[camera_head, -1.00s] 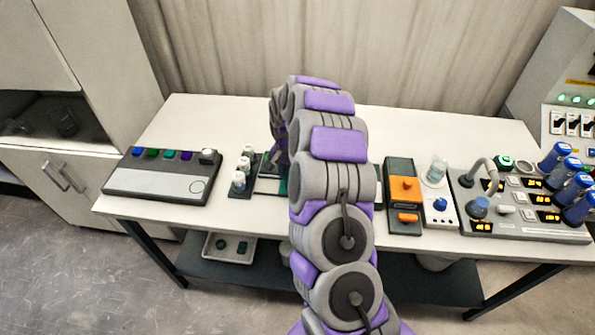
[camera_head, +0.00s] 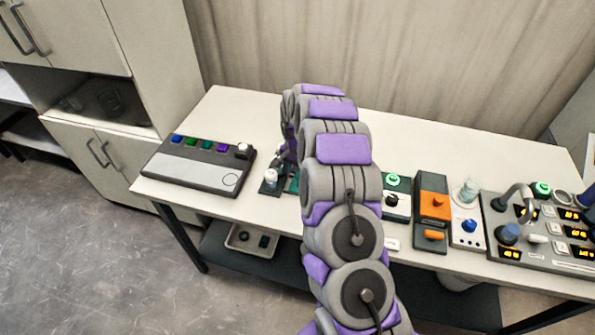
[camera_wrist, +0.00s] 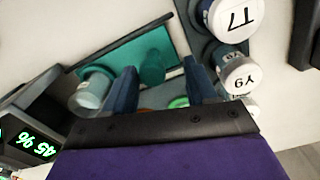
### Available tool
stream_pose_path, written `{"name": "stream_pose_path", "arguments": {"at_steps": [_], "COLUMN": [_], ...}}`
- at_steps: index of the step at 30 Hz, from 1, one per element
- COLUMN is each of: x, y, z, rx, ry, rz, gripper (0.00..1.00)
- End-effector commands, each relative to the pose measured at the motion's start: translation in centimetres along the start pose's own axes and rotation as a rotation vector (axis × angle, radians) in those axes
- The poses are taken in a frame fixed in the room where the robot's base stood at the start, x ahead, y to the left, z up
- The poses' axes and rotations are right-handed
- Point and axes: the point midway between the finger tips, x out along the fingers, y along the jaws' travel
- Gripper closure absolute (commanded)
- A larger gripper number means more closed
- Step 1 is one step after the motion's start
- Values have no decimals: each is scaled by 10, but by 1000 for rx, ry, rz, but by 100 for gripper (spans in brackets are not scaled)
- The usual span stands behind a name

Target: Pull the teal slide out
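The teal slide (camera_wrist: 120,52) shows in the wrist view as a flat teal plate in a dark frame, with a raised teal knob (camera_wrist: 152,68) on it. My gripper (camera_wrist: 159,67) is open, its two blue fingers apart on either side of the knob in the picture. A gap shows between knob and fingers; I cannot tell whether the tips reach down to its height. In the head view only a small teal patch (camera_head: 292,184) shows beside my arm, which hides most of the slide.
White-capped vials (camera_wrist: 236,72) stand in a dark rack close right of the gripper in the wrist view. In the head view a button panel (camera_head: 200,172) stands left, an orange-switch box (camera_head: 432,205) right.

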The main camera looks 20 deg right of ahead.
Motion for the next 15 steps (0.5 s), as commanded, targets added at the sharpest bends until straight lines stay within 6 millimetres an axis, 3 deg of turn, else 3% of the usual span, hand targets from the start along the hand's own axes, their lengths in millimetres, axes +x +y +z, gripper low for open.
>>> {"name": "stream_pose_path", "arguments": {"at_steps": [8,15], "x": [-3,-40], "y": [2,0], "z": [-1,-1], "rx": [1,1], "ry": [-1,3], "rz": [0,-2], "gripper": [44,44]}}
